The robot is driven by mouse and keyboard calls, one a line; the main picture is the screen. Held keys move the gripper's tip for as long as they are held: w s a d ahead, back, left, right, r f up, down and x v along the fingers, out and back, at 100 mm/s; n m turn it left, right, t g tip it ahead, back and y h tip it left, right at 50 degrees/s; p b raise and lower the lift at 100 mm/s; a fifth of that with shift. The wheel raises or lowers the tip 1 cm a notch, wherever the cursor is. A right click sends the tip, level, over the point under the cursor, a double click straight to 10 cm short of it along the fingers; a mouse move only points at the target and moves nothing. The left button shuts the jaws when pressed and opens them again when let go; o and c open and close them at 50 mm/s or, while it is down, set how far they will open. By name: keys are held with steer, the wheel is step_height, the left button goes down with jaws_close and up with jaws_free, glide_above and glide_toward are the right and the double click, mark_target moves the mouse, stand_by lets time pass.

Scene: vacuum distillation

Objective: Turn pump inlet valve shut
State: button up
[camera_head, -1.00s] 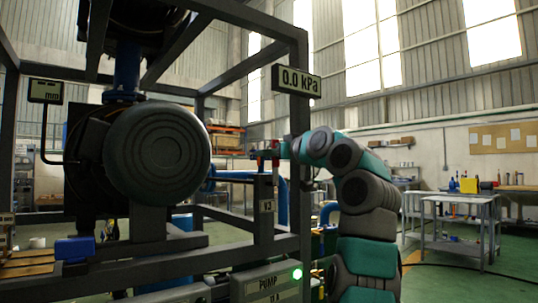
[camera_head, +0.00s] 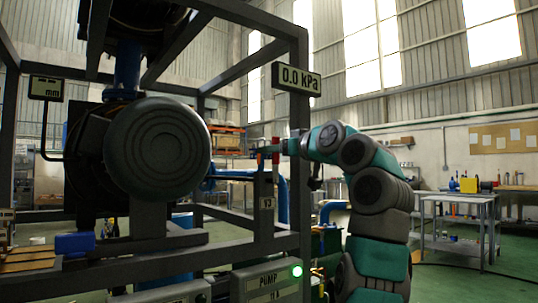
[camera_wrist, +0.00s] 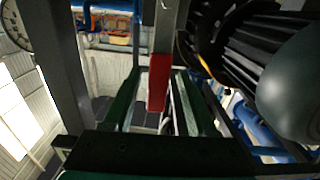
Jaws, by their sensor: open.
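The valve's red handle (camera_head: 275,150) stands upright by the frame post, above a small tag (camera_head: 266,203) that seems to read V3. In the wrist view the red handle (camera_wrist: 158,82) hangs between the two dark green fingers of my gripper (camera_wrist: 160,74), with gaps on both sides. My gripper (camera_head: 291,147) comes to the handle from the right in the head view, partly hidden by the post. It is open and not clamped on the handle. The valve body is not clear in either view.
The dark metal frame post (camera_head: 299,180) stands close to my gripper. A pump panel (camera_head: 267,283) shows a lit green light. A workbench (camera_head: 460,197) stands farther right.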

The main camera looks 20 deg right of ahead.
steer(key=b+v, duration=0.1)
steer(key=v, duration=0.4)
steer(key=shift+s+d, duration=0.1)
stand_by(0.3)
